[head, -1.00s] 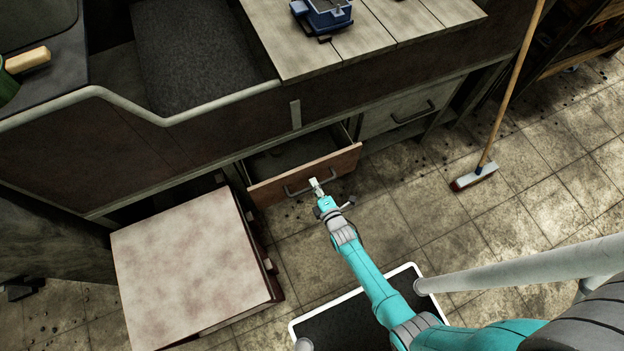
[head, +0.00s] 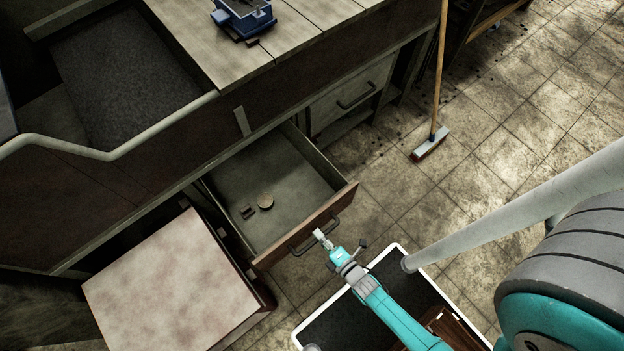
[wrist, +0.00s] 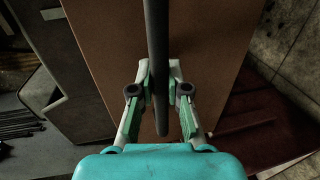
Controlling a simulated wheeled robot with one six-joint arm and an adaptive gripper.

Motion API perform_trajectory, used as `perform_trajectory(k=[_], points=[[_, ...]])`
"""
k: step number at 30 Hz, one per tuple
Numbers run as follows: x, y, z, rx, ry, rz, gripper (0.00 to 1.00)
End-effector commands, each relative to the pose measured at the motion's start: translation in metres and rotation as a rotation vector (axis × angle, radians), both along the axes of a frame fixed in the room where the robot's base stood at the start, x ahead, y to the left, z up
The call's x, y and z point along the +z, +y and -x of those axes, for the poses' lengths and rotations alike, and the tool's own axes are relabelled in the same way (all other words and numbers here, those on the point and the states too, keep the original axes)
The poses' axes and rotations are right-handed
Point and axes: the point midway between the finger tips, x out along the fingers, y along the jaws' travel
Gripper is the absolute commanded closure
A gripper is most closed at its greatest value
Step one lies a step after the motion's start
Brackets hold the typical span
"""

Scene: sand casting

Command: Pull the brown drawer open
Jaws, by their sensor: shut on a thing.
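The brown drawer (head: 312,226) stands well out from the bench in the head view, its grey inside showing. My gripper (head: 320,236) is at the dark bar handle (head: 300,248) on the drawer's front. In the wrist view my gripper (wrist: 160,95) is shut on the handle (wrist: 157,50), which runs between the two fingers. The brown drawer front (wrist: 110,40) lies behind it. The exact finger contact is partly hidden.
A pale-topped box (head: 165,285) stands left of the drawer. A grey drawer (head: 350,95) is shut to the right. A broom (head: 430,145) stands on the tiled floor farther right. A blue vise-like tool (head: 243,18) sits on the bench. Tiled floor to the right is mostly clear.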

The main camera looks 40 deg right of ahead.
Motion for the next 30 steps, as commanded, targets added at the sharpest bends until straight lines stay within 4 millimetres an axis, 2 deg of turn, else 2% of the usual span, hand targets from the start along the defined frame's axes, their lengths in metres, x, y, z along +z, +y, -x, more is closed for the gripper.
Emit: perform_trajectory(k=[6, 17, 18, 20, 21, 30], points=[[-0.0011, -0.0002, 0.0123, -0.001, 0.003, -0.001, 1.0], [-0.0013, 0.0, 0.0132, 0.0, 0.004, 0.0, 1.0], [-0.0014, 0.0, 0.0132, 0.0, 0.004, 0.0, 0.78], [-0.0013, 0.0, 0.0131, 0.0, 0.004, 0.0, 0.63], [-0.0011, 0.0, 0.0129, 0.0, 0.003, 0.0, 0.59], [0.0003, 0.0, 0.0122, 0.0, 0.001, 0.0, 0.59]])
